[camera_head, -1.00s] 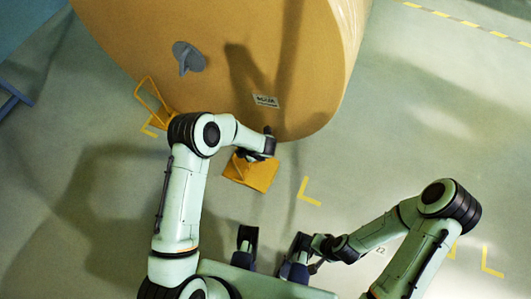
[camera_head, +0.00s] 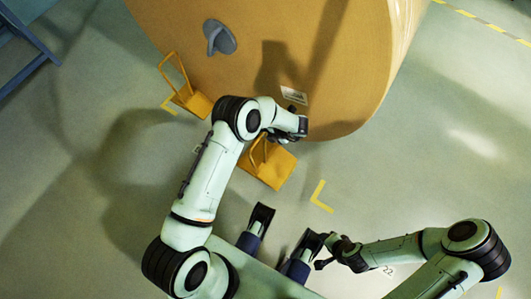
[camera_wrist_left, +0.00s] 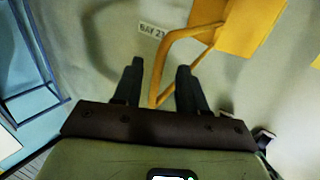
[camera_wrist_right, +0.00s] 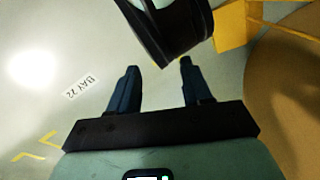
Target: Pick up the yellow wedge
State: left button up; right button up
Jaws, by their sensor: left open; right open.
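Two yellow wedges with upright loop handles stand by the big kraft roll. The nearer yellow wedge (camera_head: 278,170) is at the roll's lower edge, and the other yellow wedge (camera_head: 193,103) is farther left. My left gripper (camera_head: 284,137) is over the nearer wedge and partly hides its handle. In the left wrist view, this wedge's plate (camera_wrist_left: 252,25) is at the upper right, and its handle (camera_wrist_left: 166,62) reaches down between the open, apart fingers (camera_wrist_left: 157,72). I cannot tell contact. My right gripper (camera_head: 320,262) is open and empty, away from the wedges (camera_wrist_right: 158,70).
The kraft roll (camera_head: 350,70) fills the top middle, with a grey plug (camera_head: 218,38) in its face. A blue frame (camera_head: 30,50) stands at upper left. Yellow floor marks (camera_head: 320,197) lie right of the nearer wedge. The floor at right is largely clear.

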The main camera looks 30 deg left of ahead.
aim_at(263, 134)
pick_arm(q)
jog(key=b+x, duration=0.1)
jog(key=x, duration=0.4)
jog(key=shift+f, duration=0.1)
jog(key=shift+w, duration=0.1)
grip_shut()
pick_arm(e)
jog(key=shift+w+d+f+t, duration=0.15)
jog(key=shift+w+d+f, duration=0.2)
jog(key=shift+w, duration=0.2)
jog(key=shift+w+d+f+t, duration=0.2)
jog(key=shift+w+f, duration=0.2)
jog(key=shift+w, duration=0.15)
pick_arm(q)
jog(key=shift+w+r, duration=0.1)
jog(key=shift+r, duration=0.15)
